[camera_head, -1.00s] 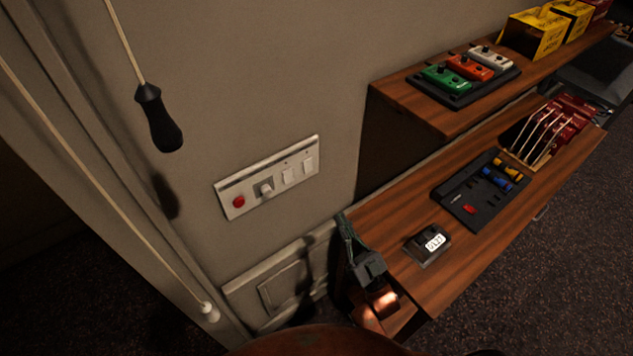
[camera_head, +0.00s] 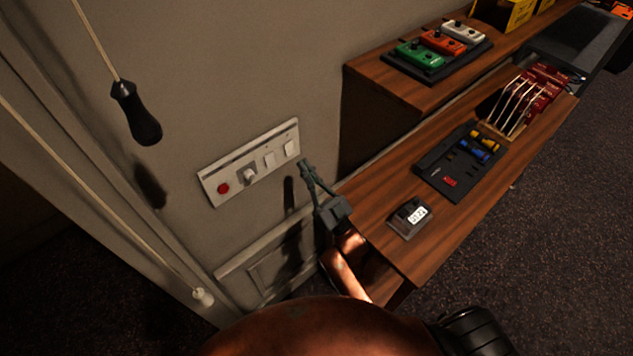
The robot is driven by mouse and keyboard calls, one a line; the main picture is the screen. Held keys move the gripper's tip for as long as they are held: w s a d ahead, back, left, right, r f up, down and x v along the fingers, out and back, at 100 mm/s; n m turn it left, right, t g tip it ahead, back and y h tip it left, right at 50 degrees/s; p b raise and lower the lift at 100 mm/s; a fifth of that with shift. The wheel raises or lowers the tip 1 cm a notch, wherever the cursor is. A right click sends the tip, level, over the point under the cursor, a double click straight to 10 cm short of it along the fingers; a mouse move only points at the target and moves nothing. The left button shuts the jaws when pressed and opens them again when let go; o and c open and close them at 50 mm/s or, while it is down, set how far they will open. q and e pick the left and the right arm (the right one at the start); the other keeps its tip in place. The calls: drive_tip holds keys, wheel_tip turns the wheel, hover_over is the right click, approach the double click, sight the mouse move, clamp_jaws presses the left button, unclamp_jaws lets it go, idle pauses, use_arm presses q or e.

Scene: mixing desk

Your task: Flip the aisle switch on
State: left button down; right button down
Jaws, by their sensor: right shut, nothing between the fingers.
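A pale wall panel (camera_head: 228,168) carries a red button (camera_head: 223,188), a grey knob-like control (camera_head: 250,176) and two white rocker switches, one in the middle right (camera_head: 269,160) and one at the right end (camera_head: 290,148). No label is readable, so I cannot tell which is the aisle switch or how it is set. My right gripper (camera_head: 304,164) is shut and empty. Its fingertips point up at the panel's lower right end, close to the end rocker; I cannot tell whether they touch. My left gripper is not in view.
A wooden desk (camera_head: 440,240) stands to the right, with a small display box (camera_head: 409,217), a black control board (camera_head: 445,165) and a raised shelf of coloured pedals (camera_head: 440,46). A black-handled pull cord (camera_head: 136,115) and a white-ended cord (camera_head: 203,297) hang left.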

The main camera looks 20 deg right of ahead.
sight(291, 153)
drive_tip(key=shift+w+a+f, duration=0.15)
drive_tip(key=shift+w+a, duration=0.05)
drive_tip(key=shift+w, duration=0.3)
drive_tip(key=shift+w+a+f, duration=0.1)
drive_tip(key=shift+w+a, duration=0.1)
drive_tip(key=shift+w, duration=0.35)
drive_tip(key=shift+w+a+f, duration=0.15)
drive_tip(key=shift+w+a, duration=0.05)
drive_tip(key=shift+w, duration=0.3)
